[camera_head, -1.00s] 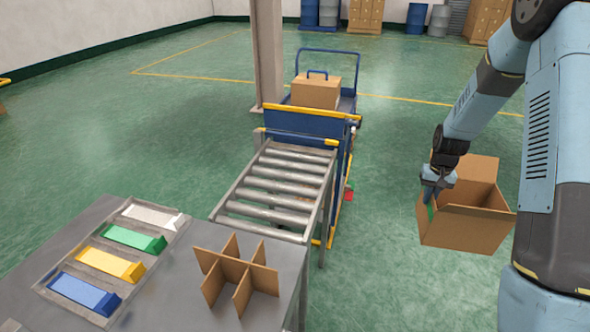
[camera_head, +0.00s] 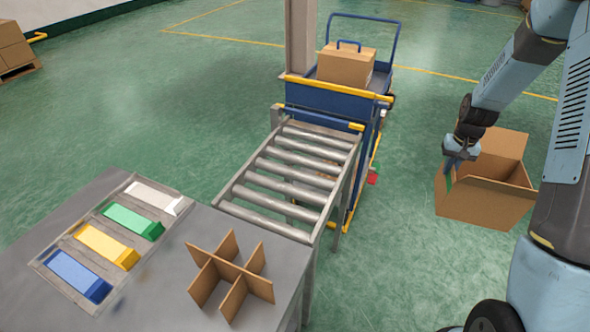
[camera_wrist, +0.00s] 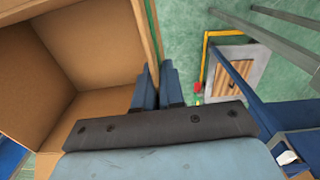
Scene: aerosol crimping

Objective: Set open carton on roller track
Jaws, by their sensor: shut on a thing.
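The open carton (camera_head: 484,203) is a brown cardboard box with its flaps up, held in the air to the right of the roller track. My gripper (camera_head: 453,166) is shut on the carton's left wall. The wrist view shows the blue fingers of my gripper (camera_wrist: 157,88) at that wall, with the carton's hollow inside (camera_wrist: 75,55) on the left. The roller track (camera_head: 292,166) has several bare metal rollers between grey rails and stands left of the carton, with a clear gap between them. The floor beneath the carton is partly hidden.
A grey table (camera_head: 195,290) adjoins the track's near end, bearing a cardboard divider (camera_head: 231,276) and a tray (camera_head: 128,183) of coloured blocks. A blue cart (camera_head: 335,98) with yellow-edged panel and a closed box (camera_head: 346,66) stands beyond the track. Green floor lies open left.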

